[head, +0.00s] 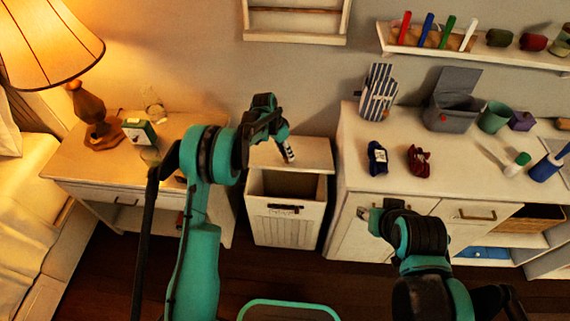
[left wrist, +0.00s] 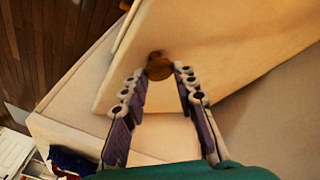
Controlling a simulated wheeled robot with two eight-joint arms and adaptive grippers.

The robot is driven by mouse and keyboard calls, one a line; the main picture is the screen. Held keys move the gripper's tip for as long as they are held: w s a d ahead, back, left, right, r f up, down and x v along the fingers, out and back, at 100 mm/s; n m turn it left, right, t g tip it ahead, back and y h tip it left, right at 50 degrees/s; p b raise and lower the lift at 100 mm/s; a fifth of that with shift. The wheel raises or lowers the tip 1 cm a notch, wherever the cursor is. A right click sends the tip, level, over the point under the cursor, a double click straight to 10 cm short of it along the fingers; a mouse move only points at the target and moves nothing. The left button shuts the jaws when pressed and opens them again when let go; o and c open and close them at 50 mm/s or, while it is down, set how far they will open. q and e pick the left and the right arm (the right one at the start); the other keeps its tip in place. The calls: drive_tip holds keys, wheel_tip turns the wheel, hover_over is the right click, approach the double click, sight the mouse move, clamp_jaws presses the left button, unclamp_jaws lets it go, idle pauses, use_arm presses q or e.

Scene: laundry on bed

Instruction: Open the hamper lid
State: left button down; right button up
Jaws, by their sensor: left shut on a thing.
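The white hamper (head: 284,226) stands between the nightstand and the white cabinet. Its lid (head: 312,153) is raised at the back, and the dark inside of the hamper shows below it. My left gripper (head: 289,152) is at the lid. In the left wrist view, the lid (left wrist: 205,50) fills much of the picture as a tilted pale panel, and my left gripper's fingertips (left wrist: 160,72) are closed around its round brown knob (left wrist: 159,66). My right gripper (head: 367,212) is in front of the white cabinet, apart from the hamper; its fingers are too small to read.
A nightstand (head: 95,178) with a lamp (head: 95,115) is on the left. The white cabinet (head: 375,187) on the right holds a striped mitt (head: 378,92), a grey bin (head: 452,112) and dark cloths. A wall shelf (head: 480,50) hangs above it. Dark floor lies in front.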

use_arm(q)
drive_tip(key=w+r, duration=0.1)
drive_tip(key=w+r+p, duration=0.1)
drive_tip(key=w+r, duration=0.1)
drive_tip(key=shift+w+a+r, duration=0.15)
drive_tip(key=shift+w+r, duration=0.05)
drive_tip(key=shift+w, duration=0.1)
